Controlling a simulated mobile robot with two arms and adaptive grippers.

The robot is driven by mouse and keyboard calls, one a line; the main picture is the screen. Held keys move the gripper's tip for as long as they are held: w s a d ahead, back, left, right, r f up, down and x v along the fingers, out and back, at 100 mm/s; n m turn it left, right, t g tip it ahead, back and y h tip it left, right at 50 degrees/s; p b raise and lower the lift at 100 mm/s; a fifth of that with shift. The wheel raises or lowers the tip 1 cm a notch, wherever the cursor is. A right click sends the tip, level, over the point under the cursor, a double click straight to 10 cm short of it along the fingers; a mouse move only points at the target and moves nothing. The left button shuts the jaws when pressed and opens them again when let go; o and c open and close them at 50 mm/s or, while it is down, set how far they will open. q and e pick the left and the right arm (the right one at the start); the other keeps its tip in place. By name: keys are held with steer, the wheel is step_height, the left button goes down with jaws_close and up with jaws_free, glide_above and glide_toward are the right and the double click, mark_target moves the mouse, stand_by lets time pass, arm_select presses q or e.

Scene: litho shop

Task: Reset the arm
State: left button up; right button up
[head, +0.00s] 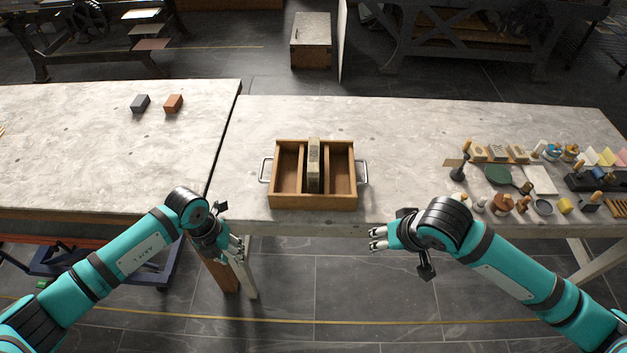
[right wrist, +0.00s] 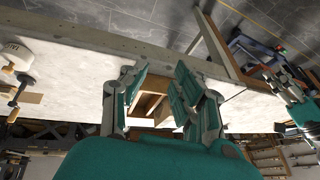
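My left gripper (head: 236,246) hangs in front of the table edge, left of the wooden tray (head: 285,203). Its fingers are small in the head view, and it also shows at the right of the right wrist view (right wrist: 290,90). My right gripper (head: 378,238) is in front of the table edge, right of the tray. In the right wrist view its two fingers (right wrist: 158,92) stand apart with nothing between them. The tray shows beyond them. Both arms are bent and clear of the tabletop objects.
The tray has compartments, two metal side handles and a stone-like block (head: 314,165) in its middle. A grey block (head: 140,103) and an orange-brown block (head: 173,103) lie on the left table. Bottles, tools and a green pad (head: 497,175) crowd the right end. Table space around the tray is clear.

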stand_by(0.5)
